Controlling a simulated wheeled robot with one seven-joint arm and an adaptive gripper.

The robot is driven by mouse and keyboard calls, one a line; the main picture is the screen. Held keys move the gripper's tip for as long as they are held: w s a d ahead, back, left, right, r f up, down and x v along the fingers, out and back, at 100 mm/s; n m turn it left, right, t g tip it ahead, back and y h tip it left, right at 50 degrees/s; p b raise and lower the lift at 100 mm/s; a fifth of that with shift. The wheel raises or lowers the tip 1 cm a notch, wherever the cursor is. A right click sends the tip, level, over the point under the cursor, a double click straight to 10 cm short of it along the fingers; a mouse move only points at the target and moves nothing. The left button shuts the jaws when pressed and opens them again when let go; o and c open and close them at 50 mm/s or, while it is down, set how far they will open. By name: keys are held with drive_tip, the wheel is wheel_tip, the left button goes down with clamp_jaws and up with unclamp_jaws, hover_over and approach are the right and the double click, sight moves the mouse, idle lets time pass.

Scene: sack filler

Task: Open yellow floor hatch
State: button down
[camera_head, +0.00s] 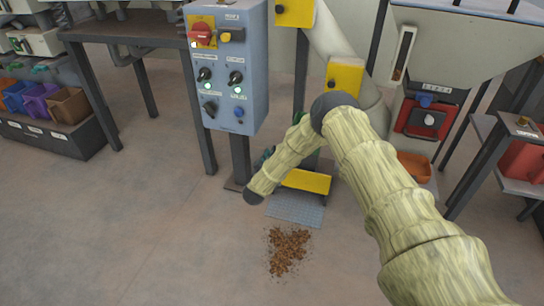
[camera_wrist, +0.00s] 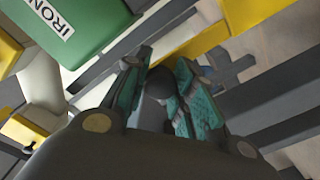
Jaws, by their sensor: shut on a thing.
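A yellow panel (camera_head: 306,181), which looks like the floor hatch, sits low at the foot of the machine, behind a grey grid plate (camera_head: 296,208). My arm hides part of it, and I cannot tell how far it is open. In the wrist view, the teal fingers of my gripper (camera_wrist: 160,84) are shut on a dark rounded knob or handle (camera_wrist: 161,78). A yellow edge (camera_wrist: 205,42) runs just beyond the fingers. In the head view my gripper (camera_head: 265,158) is mostly hidden behind my arm, left of the yellow panel.
A blue-grey control box (camera_head: 226,60) on a post stands left of my arm. A pile of brown grains (camera_head: 288,250) lies on the floor in front. A green box marked IRON (camera_wrist: 65,28) is close in the wrist view. The floor at front left is clear.

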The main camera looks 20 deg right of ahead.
drive_tip(key=shift+a+r, duration=0.15)
drive_tip(key=shift+r, duration=0.35)
drive_tip(key=c, duration=1.1)
unclamp_jaws()
drive_tip(key=shift+c, duration=0.2)
drive_tip(key=v, duration=1.1)
drive_tip(key=shift+s+a, duration=0.2)
drive_tip(key=shift+s, duration=0.15)
